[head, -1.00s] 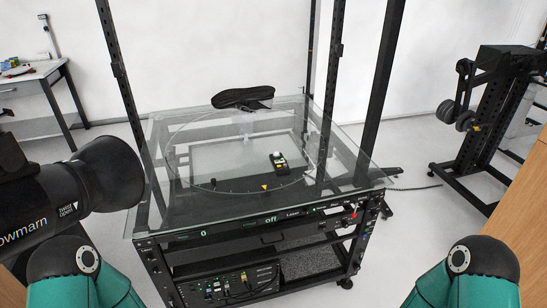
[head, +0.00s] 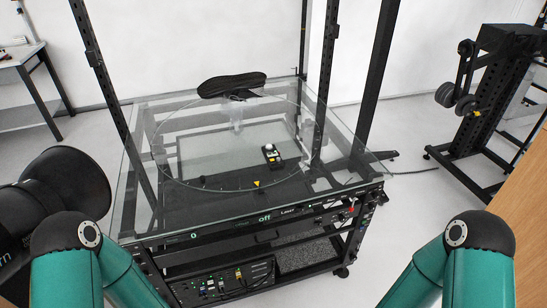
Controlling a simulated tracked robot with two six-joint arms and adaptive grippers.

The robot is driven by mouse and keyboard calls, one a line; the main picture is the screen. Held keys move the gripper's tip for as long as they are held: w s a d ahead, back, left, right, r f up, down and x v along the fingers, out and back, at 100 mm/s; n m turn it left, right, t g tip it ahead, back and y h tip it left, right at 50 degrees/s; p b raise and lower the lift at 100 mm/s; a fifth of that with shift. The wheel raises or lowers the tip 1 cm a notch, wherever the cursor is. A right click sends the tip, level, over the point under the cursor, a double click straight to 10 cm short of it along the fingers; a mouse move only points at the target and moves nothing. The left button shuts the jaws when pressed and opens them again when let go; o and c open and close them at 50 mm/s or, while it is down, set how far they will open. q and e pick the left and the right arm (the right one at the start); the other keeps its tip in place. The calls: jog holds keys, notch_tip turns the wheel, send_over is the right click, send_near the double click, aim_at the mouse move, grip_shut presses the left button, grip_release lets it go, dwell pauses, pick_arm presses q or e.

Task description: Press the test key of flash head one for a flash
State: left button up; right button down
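A black flash head (head: 50,195) with a wide round front reflector is at the left edge, cut off by the frame. I cannot tell whether it is flash head one. Its rear is out of view and no test key shows on it. My two teal arms show at the bottom left and bottom right, but neither gripper is in view.
The turntable's glass top (head: 150,215) stands on a black frame in the middle. A black shoe (head: 232,86) on a clear support and a small black device with yellow marks (head: 272,154) are on it. A black stand (head: 487,105) is at right, beside a wooden panel (head: 522,220).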

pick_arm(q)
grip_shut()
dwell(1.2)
